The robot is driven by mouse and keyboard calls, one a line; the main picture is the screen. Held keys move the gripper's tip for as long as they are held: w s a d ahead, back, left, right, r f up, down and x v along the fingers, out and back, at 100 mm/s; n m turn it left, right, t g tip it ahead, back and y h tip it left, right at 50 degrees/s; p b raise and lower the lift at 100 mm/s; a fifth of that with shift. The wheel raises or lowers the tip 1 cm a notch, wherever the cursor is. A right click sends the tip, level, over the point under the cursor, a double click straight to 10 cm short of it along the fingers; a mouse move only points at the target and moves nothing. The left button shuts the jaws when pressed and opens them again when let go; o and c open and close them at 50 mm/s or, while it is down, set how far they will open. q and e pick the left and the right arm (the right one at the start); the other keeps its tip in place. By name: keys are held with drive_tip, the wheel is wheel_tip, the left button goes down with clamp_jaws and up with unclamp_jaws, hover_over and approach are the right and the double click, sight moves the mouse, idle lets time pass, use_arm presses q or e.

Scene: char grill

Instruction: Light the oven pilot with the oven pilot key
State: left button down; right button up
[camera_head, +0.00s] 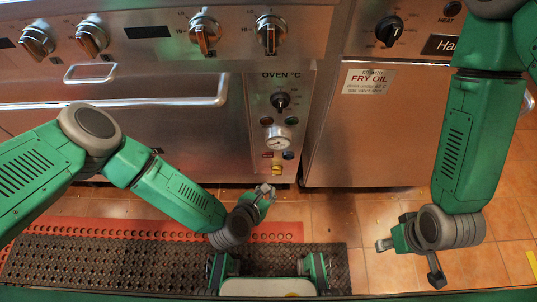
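The oven control panel (261,113) has a black dial, a round white gauge (278,143) and small coloured buttons. At its lower end are a red control (267,155), a blue control (288,155) and a yellow control (277,170). I cannot tell which of these is the oven pilot key. My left gripper (265,191) is just below the yellow control in the picture. Its fingers look close together, but their gap and any contact are too small to tell. My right gripper (410,260) is open and empty over the tiled floor, its two fingers spread apart.
The oven front with a long handle (150,103) and several knobs lies to the left. A fryer cabinet (385,125) with a "FRY OIL" label stands at right. A dark perforated mat (100,265) covers the floor at lower left; the tiles at right are clear.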

sight(268, 155)
use_arm(q)
drive_tip(key=w+b, duration=0.2)
drive_tip(key=w, duration=0.6)
drive_tip(key=shift+w+a, duration=0.15)
drive_tip(key=shift+w, duration=0.15)
idle(1.1)
drive_tip(key=shift+w+b, duration=0.35)
drive_tip(key=shift+b, duration=0.15)
